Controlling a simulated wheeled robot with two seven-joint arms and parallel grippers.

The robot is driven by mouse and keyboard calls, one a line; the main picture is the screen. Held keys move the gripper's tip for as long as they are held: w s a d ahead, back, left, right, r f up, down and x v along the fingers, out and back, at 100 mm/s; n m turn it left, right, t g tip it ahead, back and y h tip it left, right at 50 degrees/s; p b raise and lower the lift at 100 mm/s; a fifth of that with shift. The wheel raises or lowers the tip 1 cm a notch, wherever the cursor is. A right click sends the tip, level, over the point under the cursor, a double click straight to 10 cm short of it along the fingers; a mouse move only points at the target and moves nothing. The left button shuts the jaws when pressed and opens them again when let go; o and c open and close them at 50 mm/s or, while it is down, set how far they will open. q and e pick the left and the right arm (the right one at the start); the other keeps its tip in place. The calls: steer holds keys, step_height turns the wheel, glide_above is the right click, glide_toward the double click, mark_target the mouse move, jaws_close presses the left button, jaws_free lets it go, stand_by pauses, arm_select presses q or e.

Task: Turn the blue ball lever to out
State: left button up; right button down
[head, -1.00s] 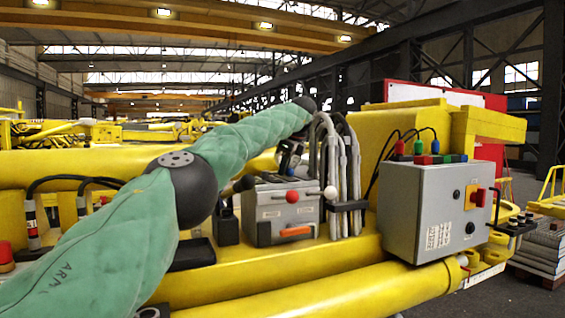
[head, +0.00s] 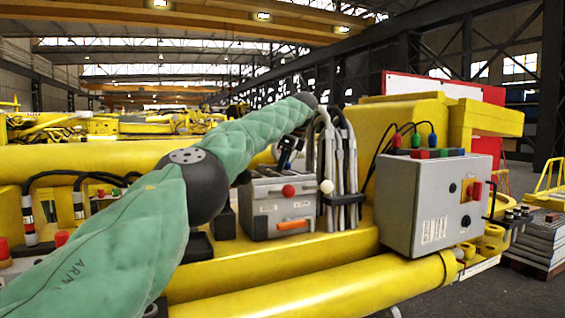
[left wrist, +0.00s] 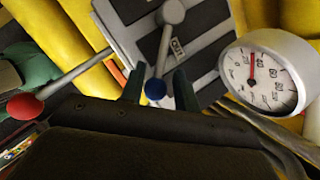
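The blue ball (left wrist: 155,89) shows in the left wrist view at the end of a grey lever rod (left wrist: 164,50) that runs up to a round grey hub. My left gripper (left wrist: 159,77) has its two dark green fingers apart, one on each side of the ball, with a visible gap on both sides. In the head view the left gripper (head: 289,158) is small and dark, just above the grey lever box (head: 262,217). The blue ball cannot be made out in the head view. My right gripper is not in view.
The lever box also carries a red ball (head: 289,190), a white ball (head: 326,186) and an orange handle (head: 292,226). Grey hoses (head: 338,150) stand close on its right. A round gauge (left wrist: 265,76) is right of the fingers. A grey control box (head: 425,205) stands farther right.

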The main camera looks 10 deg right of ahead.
arm_select(q)
steer(key=shift+r, duration=0.1)
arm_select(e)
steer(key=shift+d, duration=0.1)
